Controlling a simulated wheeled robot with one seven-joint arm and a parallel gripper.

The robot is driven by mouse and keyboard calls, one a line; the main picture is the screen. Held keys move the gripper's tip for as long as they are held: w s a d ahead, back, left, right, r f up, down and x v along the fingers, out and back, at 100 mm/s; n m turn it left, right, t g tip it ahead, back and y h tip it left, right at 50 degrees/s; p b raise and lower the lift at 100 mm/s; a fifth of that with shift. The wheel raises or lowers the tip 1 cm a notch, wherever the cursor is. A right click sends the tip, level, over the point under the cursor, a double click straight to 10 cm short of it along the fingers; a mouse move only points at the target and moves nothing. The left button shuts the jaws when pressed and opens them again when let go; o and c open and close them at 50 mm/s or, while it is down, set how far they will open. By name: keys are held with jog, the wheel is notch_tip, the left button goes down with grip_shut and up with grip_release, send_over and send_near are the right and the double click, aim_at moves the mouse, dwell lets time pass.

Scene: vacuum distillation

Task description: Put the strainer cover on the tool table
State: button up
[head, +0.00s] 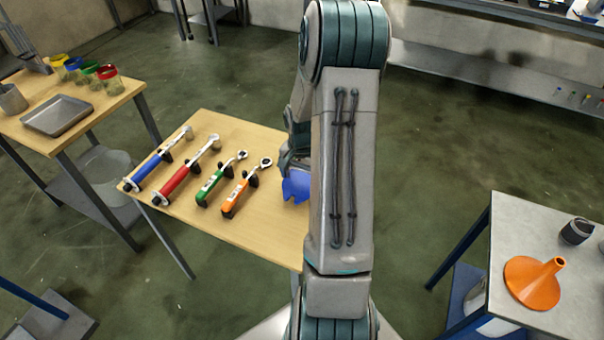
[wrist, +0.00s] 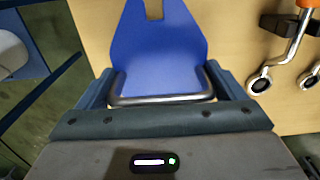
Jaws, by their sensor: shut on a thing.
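The strainer cover appears to be the blue piece (head: 296,187) at my gripper in the head view, partly hidden by my arm. In the wrist view the blue piece (wrist: 158,48) is a flat plate with a notch in its far end and a silvery bar along its near edge. My gripper (wrist: 160,90) is shut on it, with a finger on each side. The wooden tool table (head: 250,232) lies beneath or behind the piece. I cannot tell whether the piece touches the tabletop. The tabletop (wrist: 230,45) also shows in the wrist view.
Blue (head: 160,160), red (head: 187,172), green (head: 220,180) and orange (head: 246,188) wrenches lie on holders on the tool table. The table's front part is bare. A side table at left holds a metal tray (head: 58,115). A grey table at right holds an orange funnel (head: 532,283).

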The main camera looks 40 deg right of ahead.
aim_at(301, 182)
jog(key=shift+f, duration=1.5)
jog(key=shift+f, duration=0.1)
jog(key=o, duration=1.5)
